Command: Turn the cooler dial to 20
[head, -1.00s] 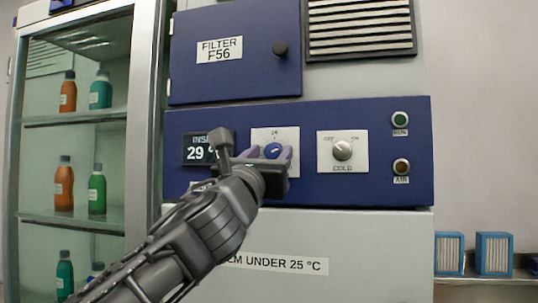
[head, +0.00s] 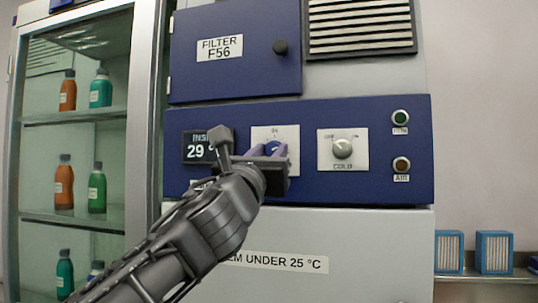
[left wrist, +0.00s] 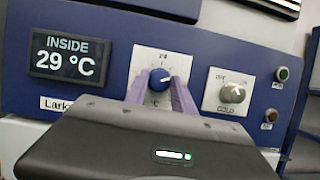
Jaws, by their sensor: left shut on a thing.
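The cooler dial is a blue round knob (left wrist: 162,78) on a white plate with a scale. It also shows in the head view (head: 272,147), partly covered by my fingers. A pale pointer mark on the knob points to the right in the left wrist view. My left gripper (head: 268,150) is shut on the knob, with one purple finger on each side of it in the left wrist view (left wrist: 161,92). The display (left wrist: 67,58) reads INSIDE 29 °C. The scale numbers are too small to read surely. My right gripper is not in view.
A silver COLD knob (head: 342,149) sits on a white plate right of the dial. A green lamp (head: 400,118) and an amber lamp (head: 401,164) are farther right. A glass cabinet with bottles stands left. Blue-framed filters (head: 494,252) sit on a shelf at right.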

